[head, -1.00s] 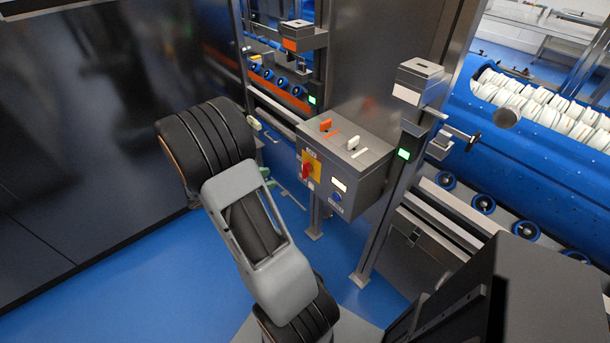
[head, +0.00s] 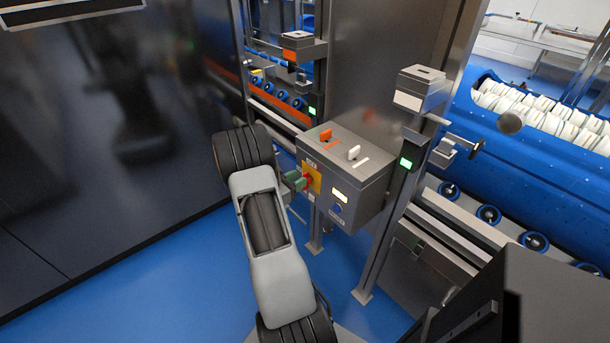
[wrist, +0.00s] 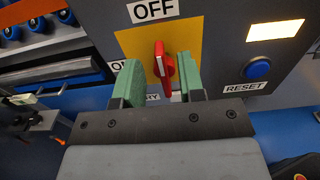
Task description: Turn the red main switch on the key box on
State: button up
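The grey key box (head: 372,186) is mounted on a post at the centre of the head view. Its red main switch (wrist: 163,68) sits on a yellow plate (wrist: 137,45) in the wrist view. The switch handle stands nearly upright, under the OFF label (wrist: 152,10). An ON label at the left is partly covered by my left finger. My gripper (wrist: 160,78) is open, with one green finger on each side of the handle. The right finger is close to the handle; a gap shows at the left one. In the head view my gripper (head: 296,181) is at the box's front face.
A blue RESET button (wrist: 257,69) and a lit display (wrist: 275,30) are right of the switch. A post with a green-lit reader (head: 405,163) stands right of the box.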

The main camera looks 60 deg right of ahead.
aim_at(305, 173)
jog(key=shift+x, duration=1.8)
jog(key=shift+c, duration=0.5)
grip_shut()
